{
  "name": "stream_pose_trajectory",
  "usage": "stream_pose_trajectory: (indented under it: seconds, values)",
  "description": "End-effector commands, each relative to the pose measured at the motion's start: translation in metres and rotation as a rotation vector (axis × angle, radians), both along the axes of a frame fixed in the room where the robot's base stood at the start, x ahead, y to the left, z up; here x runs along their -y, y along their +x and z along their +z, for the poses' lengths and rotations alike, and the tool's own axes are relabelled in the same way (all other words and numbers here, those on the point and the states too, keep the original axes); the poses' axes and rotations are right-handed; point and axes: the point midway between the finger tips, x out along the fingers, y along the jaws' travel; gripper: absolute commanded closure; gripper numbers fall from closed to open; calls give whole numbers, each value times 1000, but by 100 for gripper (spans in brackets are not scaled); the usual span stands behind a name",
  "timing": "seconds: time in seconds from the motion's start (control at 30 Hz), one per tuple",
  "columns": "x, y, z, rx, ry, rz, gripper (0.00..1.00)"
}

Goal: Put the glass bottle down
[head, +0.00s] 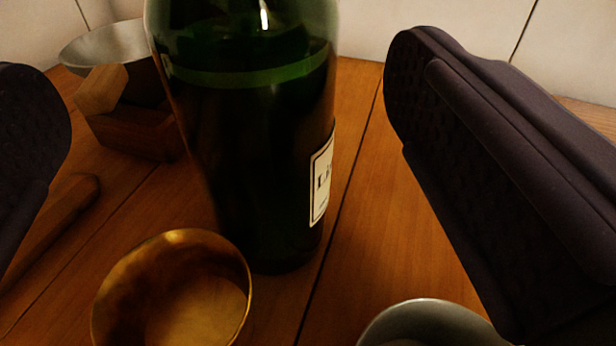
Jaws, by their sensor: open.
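A dark green glass bottle (255,140) with a white label on its right side stands upright on the wooden surface (355,235). Its top is cut off by the upper edge of the head view. My gripper (232,115) is open, with one dark finger at the left edge and one at the right. The bottle is between the two fingers in the picture, with clear gaps on both sides, and neither finger touches it.
A brass bowl (120,305) stands close in front of the bottle. A pale bowl rim (425,306) shows at the bottom right. A metal bowl (90,50) and a wooden block (135,133) are behind left. A wooden handle (60,215) lies at left. A pale wall is behind.

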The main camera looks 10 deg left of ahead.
Motion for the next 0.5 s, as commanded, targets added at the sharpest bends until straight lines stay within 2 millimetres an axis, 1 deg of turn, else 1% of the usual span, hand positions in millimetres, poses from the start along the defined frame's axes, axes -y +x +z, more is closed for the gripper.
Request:
stream_pose_trajectory:
  seconds: [0.3,0.4,0.5]
  values:
    - [-11,49,-4,1,4,-2,0]
    - [-16,61,-2,0,2,-1,0]
    - [-18,65,0,0,2,-1,0]
